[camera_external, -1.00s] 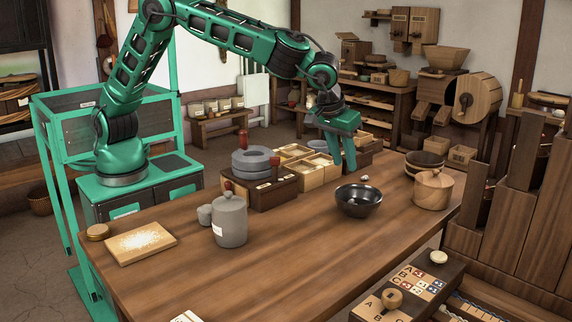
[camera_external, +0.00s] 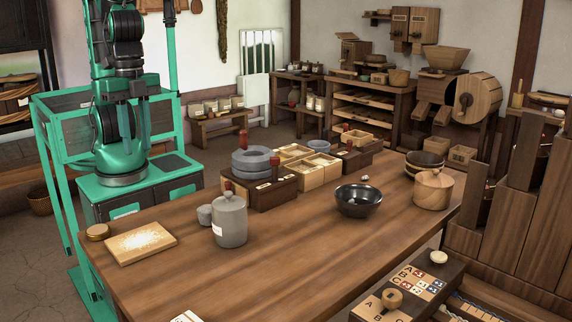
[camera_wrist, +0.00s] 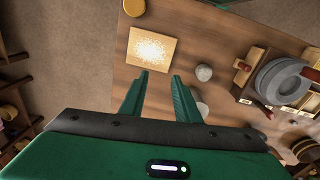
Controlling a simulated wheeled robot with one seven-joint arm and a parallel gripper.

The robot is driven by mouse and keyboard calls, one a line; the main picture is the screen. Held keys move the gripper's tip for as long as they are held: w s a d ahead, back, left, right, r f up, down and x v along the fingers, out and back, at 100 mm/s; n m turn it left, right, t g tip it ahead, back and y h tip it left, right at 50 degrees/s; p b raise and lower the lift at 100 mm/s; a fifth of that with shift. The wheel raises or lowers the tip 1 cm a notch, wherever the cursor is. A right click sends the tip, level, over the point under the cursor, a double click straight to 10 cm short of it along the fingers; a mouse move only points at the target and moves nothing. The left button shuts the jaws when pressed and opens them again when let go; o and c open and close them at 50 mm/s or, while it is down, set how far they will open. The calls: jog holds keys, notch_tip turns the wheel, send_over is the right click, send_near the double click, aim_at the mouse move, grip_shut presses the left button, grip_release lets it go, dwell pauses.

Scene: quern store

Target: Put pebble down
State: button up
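A small pale pebble (camera_external: 364,177) lies on the wooden table (camera_external: 300,245), just behind the black bowl (camera_external: 359,200) and apart from it. My gripper (camera_external: 134,125) is drawn back over my base at the left, far from the pebble, and points down. In the wrist view my gripper (camera_wrist: 160,76) has its two green fingers apart with nothing between them.
A grey lidded jar (camera_external: 230,220), a small grey rounded piece (camera_external: 204,214), a pale board (camera_external: 141,243), stacked grey stone rings (camera_external: 252,163) and divided wooden boxes (camera_external: 312,168) stand on the table. A round lidded wooden container (camera_external: 433,190) is at right. The table's front middle is clear.

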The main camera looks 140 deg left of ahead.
jog(key=s+d+f+m, duration=0.1)
jog(key=s+d+m, duration=0.1)
jog(key=s, duration=0.7)
jog(key=s+d+f+m, duration=0.2)
jog(key=s+m, duration=0.3)
jog(key=s, duration=0.5)
jog(key=shift+s+d+f+m+y, duration=0.2)
jog(key=shift+d+f+m+y, duration=0.1)
jog(key=shift+d, duration=0.3)
